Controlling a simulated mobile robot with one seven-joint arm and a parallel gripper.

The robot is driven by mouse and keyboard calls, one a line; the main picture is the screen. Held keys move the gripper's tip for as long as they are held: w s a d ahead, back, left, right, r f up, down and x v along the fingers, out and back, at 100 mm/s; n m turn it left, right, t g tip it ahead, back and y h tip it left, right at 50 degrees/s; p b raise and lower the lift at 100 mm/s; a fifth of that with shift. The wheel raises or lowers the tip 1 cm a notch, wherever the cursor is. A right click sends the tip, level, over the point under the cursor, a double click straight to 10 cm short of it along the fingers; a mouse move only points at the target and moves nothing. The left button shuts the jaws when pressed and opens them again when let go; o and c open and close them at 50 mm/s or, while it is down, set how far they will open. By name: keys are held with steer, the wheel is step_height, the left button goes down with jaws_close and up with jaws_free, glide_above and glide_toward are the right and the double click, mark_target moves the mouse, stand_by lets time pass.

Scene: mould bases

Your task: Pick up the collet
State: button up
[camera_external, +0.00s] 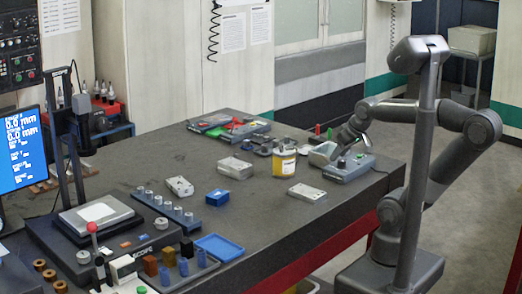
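No single part can be told for certain as the collet at this size. Several small silver cylindrical pieces stand upright in a row on a long blue rack (172,212) left of the table's middle, and a collet may be among them. My gripper (343,143) is at the far right of the table, low over a grey device with a sloped top (343,170). It is well apart from the blue rack. Its fingers are small and partly merge with the device behind, so their opening cannot be made out.
A yellow can (284,161), grey metal blocks (235,168), a small blue box (218,197) and a blue tray (219,247) stand on the dark table (260,220). A measuring stand (70,150) rises at the left. The front right tabletop is clear.

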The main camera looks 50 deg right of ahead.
steer(key=shift+s+a+f+g, duration=0.15)
steer(key=shift+s+a+g, duration=0.15)
steer(key=shift+s+a, duration=0.35)
steer(key=shift+o, duration=0.4)
steer(key=shift+d, duration=0.1)
